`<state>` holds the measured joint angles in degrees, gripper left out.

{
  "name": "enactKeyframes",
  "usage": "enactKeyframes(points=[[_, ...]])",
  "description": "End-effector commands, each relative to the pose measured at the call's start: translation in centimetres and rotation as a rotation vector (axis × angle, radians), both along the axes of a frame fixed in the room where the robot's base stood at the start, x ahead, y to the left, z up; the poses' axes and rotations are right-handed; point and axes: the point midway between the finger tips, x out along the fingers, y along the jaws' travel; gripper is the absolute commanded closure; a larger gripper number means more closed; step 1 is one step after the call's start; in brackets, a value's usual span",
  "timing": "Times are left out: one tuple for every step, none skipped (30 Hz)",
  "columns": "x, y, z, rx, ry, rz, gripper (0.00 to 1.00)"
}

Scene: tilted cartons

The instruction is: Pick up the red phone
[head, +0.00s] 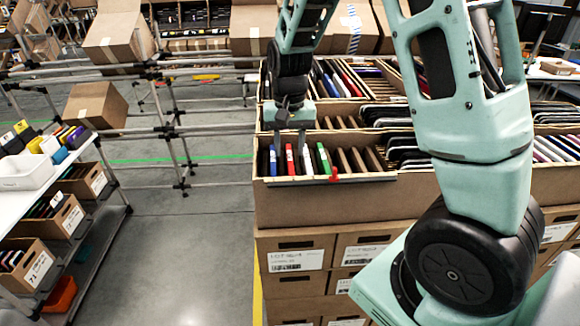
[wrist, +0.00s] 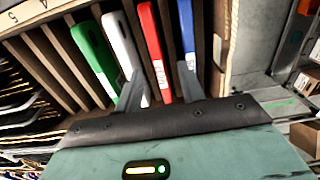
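The red phone (head: 290,160) stands upright in a slotted carton (head: 330,190), between a blue phone (head: 273,160) and a white phone (head: 307,160). A green phone (head: 322,158) stands beyond the white one. My gripper (head: 290,146) is open and points down above the red phone. In the wrist view, the red phone (wrist: 153,50) lies between the two fingertips of my gripper (wrist: 160,75). The left finger overlaps the white phone (wrist: 118,40) and the right finger is by the blue phone (wrist: 187,35). I cannot tell whether either finger touches a phone.
Cardboard dividers (wrist: 65,75) form empty slots beside the green phone. A small red piece (head: 334,174) sits at the carton's front edge. More cartons of dark devices (head: 400,150) stand behind and right. Open floor (head: 190,240) lies left, before a shelf cart (head: 90,170).

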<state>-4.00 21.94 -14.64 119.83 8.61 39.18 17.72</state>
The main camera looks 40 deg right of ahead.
Motion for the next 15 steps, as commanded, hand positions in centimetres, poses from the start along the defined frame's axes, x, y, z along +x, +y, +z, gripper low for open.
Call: enactKeyframes(points=[[-0.2,-0.2,-0.5,0.000,0.007,-0.001,0.61],[-0.1,-0.2,-0.9,-0.001,0.006,-0.002,0.61],[-0.1,-0.2,-1.6,0.001,0.004,-0.003,0.61],[-0.1,-0.2,-2.0,0.001,0.004,-0.002,0.61],[-0.1,-0.2,-2.3,0.001,0.004,-0.001,0.61],[-0.1,-0.2,-2.7,0.000,0.002,0.000,0.61],[-0.1,-0.1,-2.9,0.000,0.002,0.000,0.61],[-0.1,-0.1,-3.0,0.000,0.002,0.000,0.61],[-0.1,-0.1,-3.2,0.001,0.002,0.000,0.61],[0.0,-0.1,-3.2,0.001,0.001,0.000,0.61],[0.0,-0.1,-3.2,0.001,0.001,0.000,0.61],[0.0,-0.1,-3.2,0.001,-0.001,0.000,0.61],[0.0,-0.1,-3.2,0.001,-0.001,0.000,0.61],[0.0,-0.1,-3.2,0.001,-0.001,0.000,0.61],[0.0,-0.1,-3.2,0.001,-0.001,0.000,0.61]])
